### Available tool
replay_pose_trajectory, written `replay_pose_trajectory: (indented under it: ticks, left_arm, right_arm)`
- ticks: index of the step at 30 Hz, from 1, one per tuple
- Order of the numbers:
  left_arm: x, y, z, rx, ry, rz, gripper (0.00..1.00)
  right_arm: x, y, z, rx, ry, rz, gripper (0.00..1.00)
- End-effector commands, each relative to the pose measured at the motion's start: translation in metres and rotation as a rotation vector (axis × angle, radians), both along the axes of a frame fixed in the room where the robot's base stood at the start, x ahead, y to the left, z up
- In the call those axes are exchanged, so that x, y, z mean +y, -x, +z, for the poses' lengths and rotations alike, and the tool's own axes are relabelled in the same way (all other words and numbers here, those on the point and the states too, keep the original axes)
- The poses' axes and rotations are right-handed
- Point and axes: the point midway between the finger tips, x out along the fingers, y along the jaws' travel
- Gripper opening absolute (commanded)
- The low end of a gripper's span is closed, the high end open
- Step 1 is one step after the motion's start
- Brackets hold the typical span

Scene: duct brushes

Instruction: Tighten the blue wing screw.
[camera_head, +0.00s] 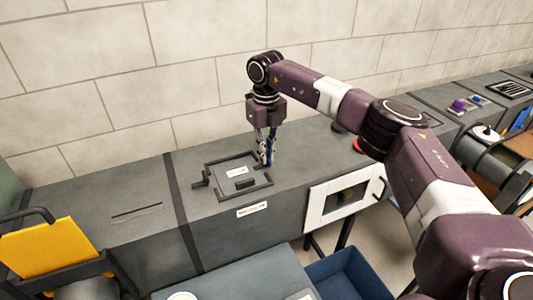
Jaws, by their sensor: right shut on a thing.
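My right gripper (267,160) reaches in from the right and points straight down at the right edge of a dark-framed hatch (215,164) on top of the grey duct. It is shut on the blue wing screw (270,148); only a narrow blue strip shows between the fingers, and they hide the rest. I cannot tell how far in the screw sits. The hatch has a small black handle (245,183) and a pale label (237,172). A dark latch (200,180) sits at its left edge. My left gripper is out of view.
The grey duct (120,240) runs along a block wall. A white-framed opening (318,207) is in its front. A blue bin (350,275) stands below, a yellow panel (45,255) at left. A red part (358,146) and a purple object (457,106) lie farther right.

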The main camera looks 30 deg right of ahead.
Motion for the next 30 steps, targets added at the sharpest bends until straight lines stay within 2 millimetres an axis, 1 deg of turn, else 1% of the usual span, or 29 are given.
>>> replay_pose_trajectory:
  ticks: [1, 9, 21, 22, 26, 27, 30]
  left_arm:
    - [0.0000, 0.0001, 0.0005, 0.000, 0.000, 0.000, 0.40]
    - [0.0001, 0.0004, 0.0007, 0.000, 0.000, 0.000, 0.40]
    - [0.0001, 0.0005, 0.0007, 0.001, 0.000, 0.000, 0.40]
    - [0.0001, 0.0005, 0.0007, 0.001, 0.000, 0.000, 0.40]
    - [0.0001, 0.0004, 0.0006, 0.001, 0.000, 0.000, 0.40]
    - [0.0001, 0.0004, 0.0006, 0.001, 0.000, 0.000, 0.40]
    - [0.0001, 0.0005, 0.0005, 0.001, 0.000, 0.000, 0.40]
  right_arm:
    - [-0.0005, -0.0027, 0.0039, -0.010, -0.001, -0.019, 0.00]
    - [-0.0006, -0.0029, 0.0042, -0.011, -0.001, -0.075, 0.00]
    - [-0.0007, -0.0032, 0.0046, -0.012, -0.002, -0.080, 0.00]
    - [-0.0007, -0.0033, 0.0046, -0.013, -0.002, -0.080, 0.09]
    - [-0.0006, -0.0026, 0.0038, -0.010, -0.002, -0.079, 0.23]
    - [-0.0005, -0.0022, 0.0032, -0.009, -0.001, -0.079, 0.25]
    - [-0.0004, -0.0015, 0.0023, -0.006, 0.000, -0.078, 0.25]
